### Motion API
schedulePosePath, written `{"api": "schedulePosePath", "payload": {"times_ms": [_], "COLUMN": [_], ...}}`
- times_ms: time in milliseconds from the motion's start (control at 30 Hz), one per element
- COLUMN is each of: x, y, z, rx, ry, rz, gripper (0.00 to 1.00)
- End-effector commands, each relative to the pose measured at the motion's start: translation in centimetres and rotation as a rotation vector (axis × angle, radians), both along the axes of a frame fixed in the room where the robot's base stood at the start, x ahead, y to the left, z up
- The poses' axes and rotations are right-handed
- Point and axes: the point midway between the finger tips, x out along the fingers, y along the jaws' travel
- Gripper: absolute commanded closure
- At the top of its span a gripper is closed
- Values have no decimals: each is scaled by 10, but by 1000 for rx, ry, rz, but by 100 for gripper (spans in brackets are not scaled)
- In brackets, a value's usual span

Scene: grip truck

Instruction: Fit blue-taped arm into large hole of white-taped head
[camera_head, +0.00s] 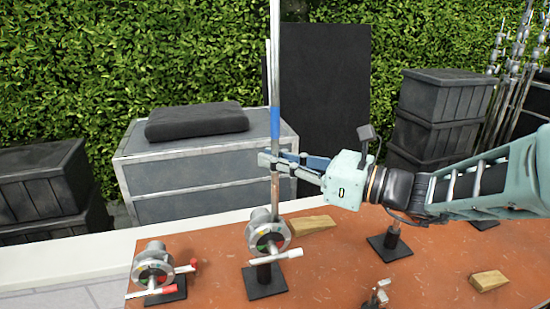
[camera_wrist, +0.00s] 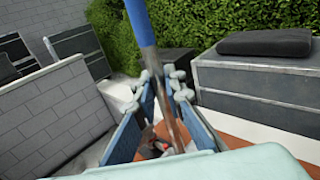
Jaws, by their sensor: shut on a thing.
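The blue-taped arm (camera_head: 275,122) is a long silver rod standing nearly upright in the head view. My gripper (camera_head: 275,163) is shut on it below the blue tape. In the wrist view the blue-taped arm (camera_wrist: 141,24) runs down between the fingers of my gripper (camera_wrist: 166,95). The white-taped head (camera_head: 262,228) stands on a black base, with its white-taped handle (camera_head: 288,254) pointing right. The rod's lower end meets the top of this head in the head view. I cannot tell whether it is inside the large hole or in front of it.
A red-taped head (camera_head: 153,268) stands to the left on the orange-brown table (camera_head: 215,288). Wooden wedges lie behind the white-taped head (camera_head: 312,224) and at the right (camera_head: 489,281). Another black base (camera_head: 390,248) stands under my arm. Grey cases and a hedge are behind.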

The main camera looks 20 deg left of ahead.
Motion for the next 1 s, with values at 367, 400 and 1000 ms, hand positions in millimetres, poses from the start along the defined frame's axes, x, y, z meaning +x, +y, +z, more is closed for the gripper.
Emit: {"api": "schedulePosePath", "payload": {"times_ms": [367, 400, 1000], "x": [0, 0, 0], "y": [0, 0, 0], "z": [1, 0, -19], "rx": [2, 2, 2], "ry": [-1, -1, 1], "rz": [0, 0, 0], "gripper": [100, 100, 100]}}
